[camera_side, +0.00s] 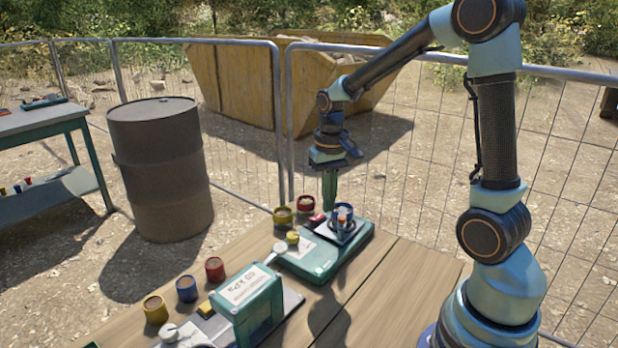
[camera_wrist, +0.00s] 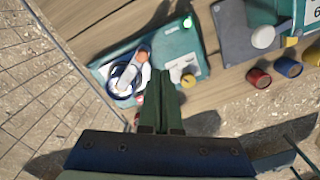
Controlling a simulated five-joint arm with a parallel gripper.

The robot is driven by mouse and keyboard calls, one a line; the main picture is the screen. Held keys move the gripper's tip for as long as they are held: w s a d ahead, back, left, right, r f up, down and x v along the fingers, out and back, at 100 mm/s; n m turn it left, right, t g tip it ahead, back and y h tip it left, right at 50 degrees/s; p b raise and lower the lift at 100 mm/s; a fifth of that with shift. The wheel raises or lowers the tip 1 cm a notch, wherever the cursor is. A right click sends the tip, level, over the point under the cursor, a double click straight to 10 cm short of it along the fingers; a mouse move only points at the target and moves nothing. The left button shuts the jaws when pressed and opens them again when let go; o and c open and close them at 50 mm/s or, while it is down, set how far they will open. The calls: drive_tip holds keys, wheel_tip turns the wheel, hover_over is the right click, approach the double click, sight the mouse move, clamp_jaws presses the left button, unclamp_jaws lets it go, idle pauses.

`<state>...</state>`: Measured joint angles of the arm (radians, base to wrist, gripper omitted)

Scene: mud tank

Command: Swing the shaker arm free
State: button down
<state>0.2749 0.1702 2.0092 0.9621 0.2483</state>
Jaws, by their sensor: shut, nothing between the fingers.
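The shaker is a low teal unit (camera_side: 322,268) on the wooden table in the side view; it also shows in the wrist view (camera_wrist: 178,42). On its grey plate sits a blue ring (camera_side: 352,232), also seen in the wrist view (camera_wrist: 117,88). A pale arm with an orange-brown part (camera_wrist: 137,60) lies across this ring; I take it as the shaker arm. My gripper (camera_side: 330,207) points down, shut and empty, above the unit's back edge. In the wrist view my fingers (camera_wrist: 161,73) are just right of the ring; contact cannot be told.
Yellow (camera_side: 283,216) and dark red (camera_side: 306,204) pots stand behind the unit. A teal box with a label (camera_side: 246,300) stands at the front, beside red (camera_side: 215,270), blue (camera_side: 187,289) and yellow (camera_side: 156,310) pots. Bare table (camera_side: 400,290) lies to the right.

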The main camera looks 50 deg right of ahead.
drive_tip(key=shift+f, duration=0.1)
idle(0.5)
drive_tip(key=shift+f, duration=1.85)
